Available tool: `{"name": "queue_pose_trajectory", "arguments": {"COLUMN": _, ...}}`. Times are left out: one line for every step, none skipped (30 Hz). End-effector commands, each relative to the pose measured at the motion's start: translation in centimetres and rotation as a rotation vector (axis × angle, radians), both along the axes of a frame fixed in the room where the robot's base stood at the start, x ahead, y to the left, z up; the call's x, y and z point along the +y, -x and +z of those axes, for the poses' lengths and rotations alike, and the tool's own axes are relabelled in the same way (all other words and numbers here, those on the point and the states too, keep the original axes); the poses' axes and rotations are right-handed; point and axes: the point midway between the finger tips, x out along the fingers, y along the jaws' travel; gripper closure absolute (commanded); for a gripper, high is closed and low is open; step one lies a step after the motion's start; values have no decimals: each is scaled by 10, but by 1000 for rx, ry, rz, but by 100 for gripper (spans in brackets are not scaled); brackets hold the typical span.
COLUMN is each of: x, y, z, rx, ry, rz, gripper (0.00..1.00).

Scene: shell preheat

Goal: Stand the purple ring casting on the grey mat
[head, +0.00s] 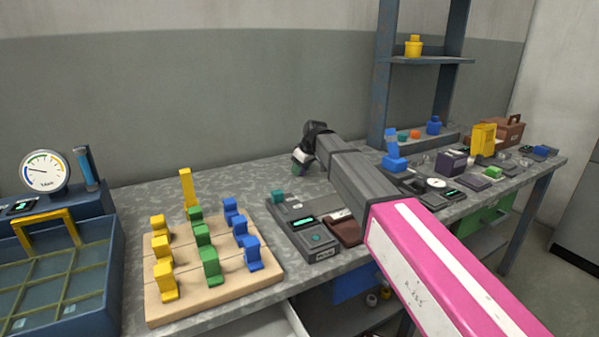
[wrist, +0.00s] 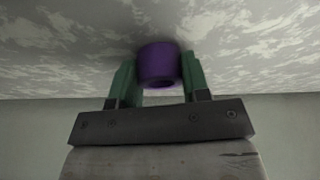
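The purple ring casting (wrist: 158,64) sits between the two green fingers of my gripper (wrist: 160,82) in the wrist view. The fingers touch or nearly touch its sides, and it looks held. I cannot make out the grey mat with certainty.
A wooden board (head: 214,287) with yellow, green and blue pieces stands left of a grey scale (head: 318,240). A blue tray (head: 110,270) with a gauge (head: 45,172) is at far left. A shelf post (head: 383,90) and cluttered items lie right. Bare worktop shows behind the board.

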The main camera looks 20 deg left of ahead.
Motion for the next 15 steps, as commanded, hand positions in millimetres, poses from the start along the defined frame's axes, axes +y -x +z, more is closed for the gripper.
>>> {"name": "queue_pose_trajectory", "arguments": {"x": 0, "y": 0, "z": 0, "rx": 0, "ry": 0, "rz": 0, "gripper": 82}}
{"name": "queue_pose_trajectory", "arguments": {"x": 0, "y": 0, "z": 0, "rx": 0, "ry": 0, "rz": 0, "gripper": 82}}
{"name": "queue_pose_trajectory", "arguments": {"x": 0, "y": 0, "z": 0, "rx": 0, "ry": 0, "rz": 0, "gripper": 86}}
{"name": "queue_pose_trajectory", "arguments": {"x": 0, "y": 0, "z": 0, "rx": 0, "ry": 0, "rz": 0, "gripper": 86}}
{"name": "queue_pose_trajectory", "arguments": {"x": 0, "y": 0, "z": 0, "rx": 0, "ry": 0, "rz": 0, "gripper": 86}}
{"name": "queue_pose_trajectory", "arguments": {"x": 0, "y": 0, "z": 0, "rx": 0, "ry": 0, "rz": 0, "gripper": 86}}
{"name": "queue_pose_trajectory", "arguments": {"x": 0, "y": 0, "z": 0, "rx": 0, "ry": 0, "rz": 0, "gripper": 86}}
{"name": "queue_pose_trajectory", "arguments": {"x": 0, "y": 0, "z": 0, "rx": 0, "ry": 0, "rz": 0, "gripper": 86}}
{"name": "queue_pose_trajectory", "arguments": {"x": 0, "y": 0, "z": 1, "rx": 0, "ry": 0, "rz": 0, "gripper": 86}}
{"name": "queue_pose_trajectory", "arguments": {"x": 0, "y": 0, "z": 1, "rx": 0, "ry": 0, "rz": 0, "gripper": 86}}
{"name": "queue_pose_trajectory", "arguments": {"x": 0, "y": 0, "z": 2, "rx": 0, "ry": 0, "rz": 0, "gripper": 86}}
{"name": "queue_pose_trajectory", "arguments": {"x": 0, "y": 0, "z": 3, "rx": 0, "ry": -1, "rz": 0, "gripper": 86}}
{"name": "queue_pose_trajectory", "arguments": {"x": 0, "y": 0, "z": 4, "rx": 0, "ry": -1, "rz": 0, "gripper": 86}}
{"name": "queue_pose_trajectory", "arguments": {"x": 0, "y": 0, "z": 6, "rx": -1, "ry": -1, "rz": 0, "gripper": 86}}
{"name": "queue_pose_trajectory", "arguments": {"x": 0, "y": 0, "z": 9, "rx": -1, "ry": -2, "rz": 0, "gripper": 86}}
